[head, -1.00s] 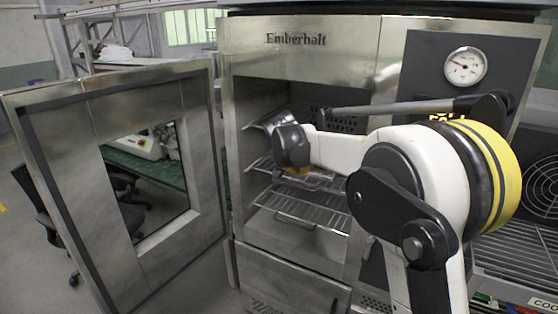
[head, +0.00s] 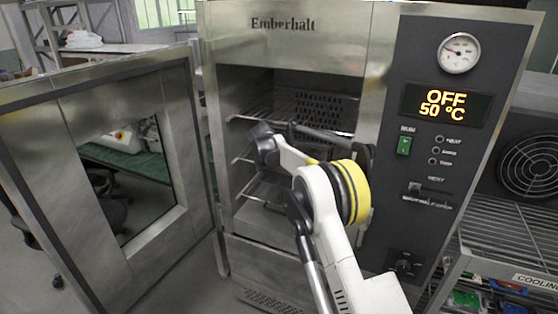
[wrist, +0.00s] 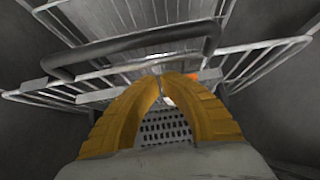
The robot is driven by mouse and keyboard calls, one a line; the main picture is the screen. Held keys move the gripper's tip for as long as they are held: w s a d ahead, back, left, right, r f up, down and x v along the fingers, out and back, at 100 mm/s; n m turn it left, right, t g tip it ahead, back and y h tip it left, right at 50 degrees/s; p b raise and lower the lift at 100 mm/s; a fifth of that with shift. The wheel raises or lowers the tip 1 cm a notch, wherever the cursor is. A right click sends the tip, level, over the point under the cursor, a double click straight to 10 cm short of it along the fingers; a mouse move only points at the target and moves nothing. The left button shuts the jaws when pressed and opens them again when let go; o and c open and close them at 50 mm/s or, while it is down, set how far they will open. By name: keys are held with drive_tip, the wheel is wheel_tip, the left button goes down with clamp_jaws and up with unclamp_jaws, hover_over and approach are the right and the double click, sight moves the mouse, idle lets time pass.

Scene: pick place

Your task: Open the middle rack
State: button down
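The oven (head: 285,45) stands open, its door (head: 30,160) swung to the left. Inside are an upper wire rack (head: 300,108), a middle rack (head: 240,159) mostly hidden by my arm, and a lower rack (head: 262,192). My gripper is in the oven mouth, its fingers hidden in the head view. In the wrist view my gripper's yellow fingers (wrist: 162,82) meet almost at the tips, with nothing seen between them. A dark handle bar (wrist: 130,50) on a wire rack (wrist: 255,52) crosses beyond them, apart from the tips. I cannot tell which rack this is.
The oven's control panel (head: 440,150) reads OFF, 50 °C. A cooling rack (head: 510,245) with a fan stands at the right. The oven's side walls and open door bound the space around my arm.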

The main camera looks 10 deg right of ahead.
drive_tip(key=shift+s+a+f+b, duration=0.2)
drive_tip(key=shift+s+a, duration=0.4)
drive_tip(key=shift+s, duration=0.25)
drive_tip(key=shift+s+a+f+b, duration=0.1)
drive_tip(key=shift+s+a+b, duration=0.1)
drive_tip(key=shift+s+a, duration=0.55)
drive_tip(key=shift+s+d, duration=0.1)
drive_tip(key=shift+s, duration=0.1)
drive_tip(key=s+a, duration=0.7)
drive_tip(key=s, duration=0.2)
drive_tip(key=s+a+b, duration=0.1)
drive_tip(key=s+a, duration=0.6)
drive_tip(key=s, duration=0.3)
drive_tip(key=shift+s, duration=0.25)
